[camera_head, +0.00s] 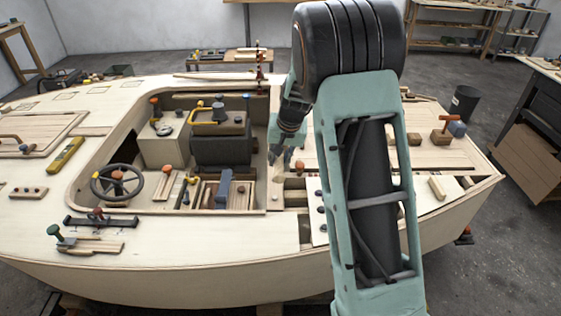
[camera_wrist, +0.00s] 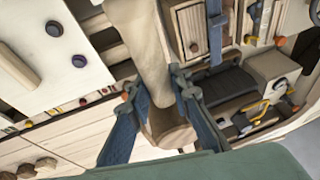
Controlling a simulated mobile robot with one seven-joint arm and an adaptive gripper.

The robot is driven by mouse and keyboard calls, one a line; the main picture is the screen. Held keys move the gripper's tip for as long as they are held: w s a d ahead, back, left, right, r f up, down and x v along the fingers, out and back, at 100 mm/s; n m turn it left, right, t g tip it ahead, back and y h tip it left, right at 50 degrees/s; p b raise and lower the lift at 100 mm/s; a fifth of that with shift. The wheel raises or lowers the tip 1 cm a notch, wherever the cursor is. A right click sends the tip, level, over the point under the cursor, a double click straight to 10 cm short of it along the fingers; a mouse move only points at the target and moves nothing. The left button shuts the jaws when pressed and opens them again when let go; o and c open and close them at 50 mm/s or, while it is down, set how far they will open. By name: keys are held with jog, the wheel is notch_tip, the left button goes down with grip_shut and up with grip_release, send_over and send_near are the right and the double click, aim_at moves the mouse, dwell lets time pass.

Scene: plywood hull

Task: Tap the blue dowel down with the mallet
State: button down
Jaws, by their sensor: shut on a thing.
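My gripper (camera_wrist: 154,82) is shut on a pale wooden piece, which looks like the mallet (camera_wrist: 150,45). The mallet runs up between the two blue-grey fingers in the wrist view, and its browner end (camera_wrist: 170,128) shows below them. In the head view my gripper (camera_head: 277,160) is over the right part of the cockpit, and the held piece is hard to make out. A dark blue round peg, perhaps the blue dowel (camera_wrist: 53,28), stands in a pale panel left of the mallet, apart from it. A darker peg (camera_wrist: 79,61) is beside it. How far they stick out is unclear.
The plywood hull (camera_head: 180,255) fills the middle. Its cockpit holds a steering wheel (camera_head: 115,182), a dark seat (camera_head: 222,145) and a wooden box with a blue strap (camera_head: 223,188). A yellow level (camera_head: 66,154) lies on the left deck. My arm hides part of the right deck.

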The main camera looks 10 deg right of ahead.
jog(key=shift+w+a+f+b, duration=0.1)
jog(key=shift+a+f+b, duration=0.15)
jog(key=shift+f+b, duration=0.55)
jog(key=shift+w+a+f+b, duration=0.15)
jog(key=shift+f+b, duration=0.25)
jog(key=shift+f, duration=0.7)
jog(key=shift+a+f+b, duration=0.3)
jog(key=shift+f+b, duration=0.3)
jog(key=shift+f, duration=0.35)
jog(key=shift+f, duration=0.1)
notch_tip(320, 180, down, 4)
jog(key=b, duration=0.3)
jog(key=shift+b, duration=0.3)
notch_tip(320, 180, up, 4)
jog(key=p, duration=0.2)
jog(key=shift+r+p, duration=0.2)
jog(key=shift+p, duration=0.15)
